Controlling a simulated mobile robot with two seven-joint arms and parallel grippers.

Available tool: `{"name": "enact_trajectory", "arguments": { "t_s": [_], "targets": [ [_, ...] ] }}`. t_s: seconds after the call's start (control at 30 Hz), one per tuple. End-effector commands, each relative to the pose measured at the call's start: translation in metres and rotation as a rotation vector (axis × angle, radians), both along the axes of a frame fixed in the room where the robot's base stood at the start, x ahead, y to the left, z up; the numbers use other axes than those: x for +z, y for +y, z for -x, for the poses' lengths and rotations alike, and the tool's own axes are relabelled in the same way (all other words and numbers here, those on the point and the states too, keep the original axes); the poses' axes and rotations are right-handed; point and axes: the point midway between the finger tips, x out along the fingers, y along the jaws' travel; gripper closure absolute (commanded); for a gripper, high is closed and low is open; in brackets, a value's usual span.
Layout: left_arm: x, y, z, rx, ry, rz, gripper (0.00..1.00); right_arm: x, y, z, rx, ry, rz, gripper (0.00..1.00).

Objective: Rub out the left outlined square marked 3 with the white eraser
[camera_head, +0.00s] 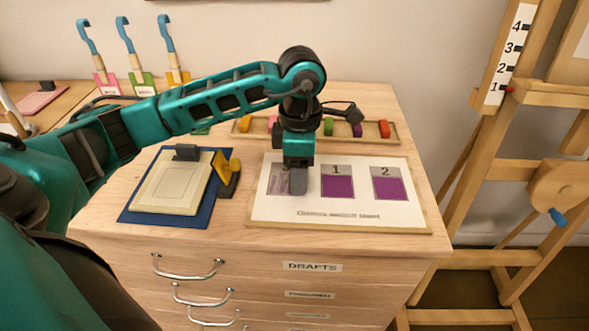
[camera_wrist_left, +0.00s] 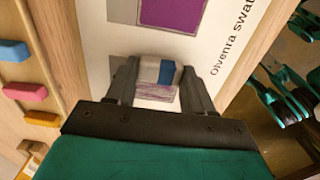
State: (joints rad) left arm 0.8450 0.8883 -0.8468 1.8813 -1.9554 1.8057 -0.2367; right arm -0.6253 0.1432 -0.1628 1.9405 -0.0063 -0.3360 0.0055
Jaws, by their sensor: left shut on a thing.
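A white card (camera_head: 390,216) lies flat on the cabinet top with three outlined squares in a row. The left square (camera_head: 278,182) has patchy, streaked purple inside; my gripper hides part of it, and I cannot read its number. Its streaked purple also shows in the left wrist view (camera_wrist_left: 155,92). My left gripper (camera_head: 298,185) points down over this square. In the left wrist view the fingers (camera_wrist_left: 160,88) are shut on the white eraser with a blue band (camera_wrist_left: 166,73), held at the square. Whether it touches the card is unclear. My right gripper is not seen.
Solid purple squares 1 (camera_head: 337,187) and 2 (camera_head: 388,189) sit right of it. A wooden tray (camera_head: 359,134) of coloured blocks stands behind. A blue mat (camera_head: 140,214) with a cream slab and yellow-handled tool lies left. A wooden easel (camera_head: 470,160) stands right.

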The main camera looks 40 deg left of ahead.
Motion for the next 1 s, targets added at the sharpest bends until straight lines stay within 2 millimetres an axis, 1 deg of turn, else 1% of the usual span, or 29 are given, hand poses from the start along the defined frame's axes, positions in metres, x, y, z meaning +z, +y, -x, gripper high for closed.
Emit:
{"name": "enact_trajectory", "arguments": {
  "t_s": [0.03, 0.17, 0.5, 0.7, 1.0],
  "targets": [
    [-0.002, 0.000, 0.000, 0.000, -0.001, -0.001, 0.72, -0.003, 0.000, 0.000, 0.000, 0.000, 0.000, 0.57],
    [-0.002, 0.003, 0.001, 0.001, 0.000, -0.001, 0.72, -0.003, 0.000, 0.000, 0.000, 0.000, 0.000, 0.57],
    [-0.005, 0.023, 0.014, 0.002, 0.004, -0.005, 0.72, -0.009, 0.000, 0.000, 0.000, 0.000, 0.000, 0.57],
    [-0.006, 0.029, 0.018, 0.002, 0.009, -0.006, 0.72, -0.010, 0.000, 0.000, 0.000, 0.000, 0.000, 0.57],
    [-0.006, 0.047, 0.029, 0.003, 0.012, -0.008, 0.72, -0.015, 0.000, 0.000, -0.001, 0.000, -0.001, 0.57]
  ]
}}
